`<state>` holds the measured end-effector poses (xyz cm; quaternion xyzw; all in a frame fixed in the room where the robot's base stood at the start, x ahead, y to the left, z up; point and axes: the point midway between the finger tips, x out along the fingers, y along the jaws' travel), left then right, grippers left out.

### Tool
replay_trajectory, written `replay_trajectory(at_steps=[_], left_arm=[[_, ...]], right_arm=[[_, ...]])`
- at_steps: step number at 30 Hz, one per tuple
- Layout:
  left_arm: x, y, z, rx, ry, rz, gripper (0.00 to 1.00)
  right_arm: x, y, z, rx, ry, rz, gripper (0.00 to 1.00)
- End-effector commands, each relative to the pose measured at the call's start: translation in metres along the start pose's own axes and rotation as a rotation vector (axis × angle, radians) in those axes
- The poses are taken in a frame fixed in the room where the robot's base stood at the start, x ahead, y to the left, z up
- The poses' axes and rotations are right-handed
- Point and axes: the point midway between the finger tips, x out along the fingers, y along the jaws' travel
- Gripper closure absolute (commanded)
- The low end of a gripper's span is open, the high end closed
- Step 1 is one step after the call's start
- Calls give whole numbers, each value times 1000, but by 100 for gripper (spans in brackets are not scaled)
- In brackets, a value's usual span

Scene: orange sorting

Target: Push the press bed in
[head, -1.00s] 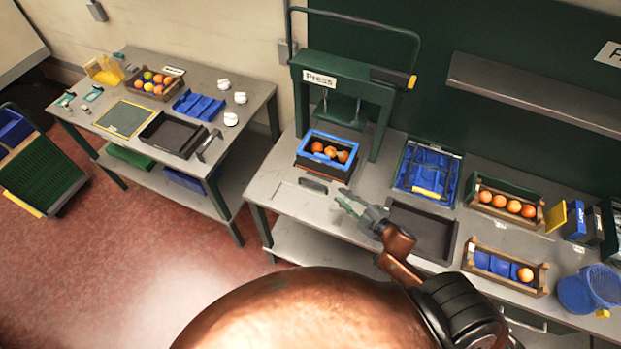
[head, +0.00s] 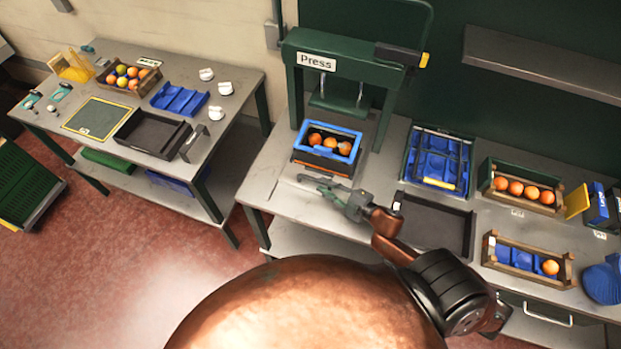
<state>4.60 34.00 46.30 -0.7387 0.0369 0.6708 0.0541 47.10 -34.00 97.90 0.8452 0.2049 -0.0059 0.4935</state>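The green press (head: 345,62), labelled "Press", stands at the back of the right table. Below its plate (head: 335,105) is a crate with a blue rim (head: 327,128) holding oranges (head: 330,143). The crate sits on the press bed, whose low front (head: 318,165) faces me and is mostly covered by the crate. A grey handle (head: 308,179) lies in front of it. My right gripper (head: 325,190) is at this handle, its fingers pointing left. It is too small to tell whether they touch the handle or how far they are apart. My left gripper is out of view.
A dark empty tray (head: 434,224) lies right of my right gripper. Behind it is a blue divided crate (head: 438,160). Wooden crates with oranges (head: 522,187) (head: 528,262) stand farther right. A second table (head: 90,150) with trays and fruit is at the left.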

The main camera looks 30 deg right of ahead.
Motion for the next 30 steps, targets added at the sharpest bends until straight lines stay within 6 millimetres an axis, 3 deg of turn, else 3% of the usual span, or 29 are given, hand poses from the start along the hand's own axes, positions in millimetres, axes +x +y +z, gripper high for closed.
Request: replay_trajectory(at_steps=[6, 12, 23, 30], left_arm=[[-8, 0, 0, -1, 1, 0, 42], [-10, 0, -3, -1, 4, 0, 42], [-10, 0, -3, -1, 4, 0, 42], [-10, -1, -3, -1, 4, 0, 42]], right_arm=[[36, 3, -1, 1, 0, 2, 81], [58, 1, -1, 1, 0, 0, 81], [64, 1, -1, 0, 2, -1, 81], [64, 1, -1, 0, 2, -1, 98]])
